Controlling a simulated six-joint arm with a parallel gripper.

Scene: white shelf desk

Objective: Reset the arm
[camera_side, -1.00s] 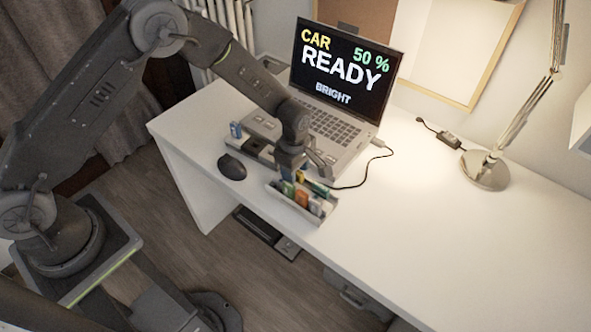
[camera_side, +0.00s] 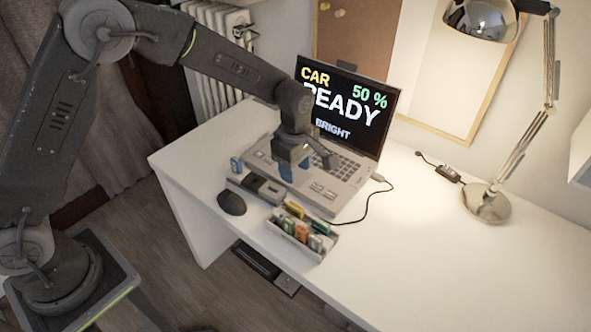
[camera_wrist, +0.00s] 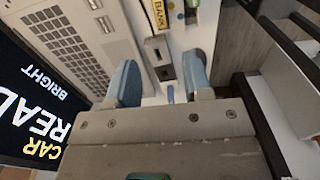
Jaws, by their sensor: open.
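My gripper (camera_side: 290,170) hangs in front of the laptop, above the desk and a grey holder, with blue fingers pointing down. In the wrist view my gripper (camera_wrist: 160,80) has its two blue fingers apart with nothing held between them. The grey holder (camera_side: 268,191) with dark slots lies below, and it shows past the fingers in the wrist view (camera_wrist: 158,56). A small tray (camera_side: 300,250) of colored blocks stands at the desk's front edge, clear of the gripper.
The open laptop (camera_side: 345,100) reads "CAR 50 % READY BRIGHT", partly hidden by my arm. A black mouse (camera_side: 232,203) and a small blue item (camera_side: 236,164) are near the holder. A desk lamp (camera_side: 487,204) stands right. The white desk (camera_side: 430,260) is clear at right.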

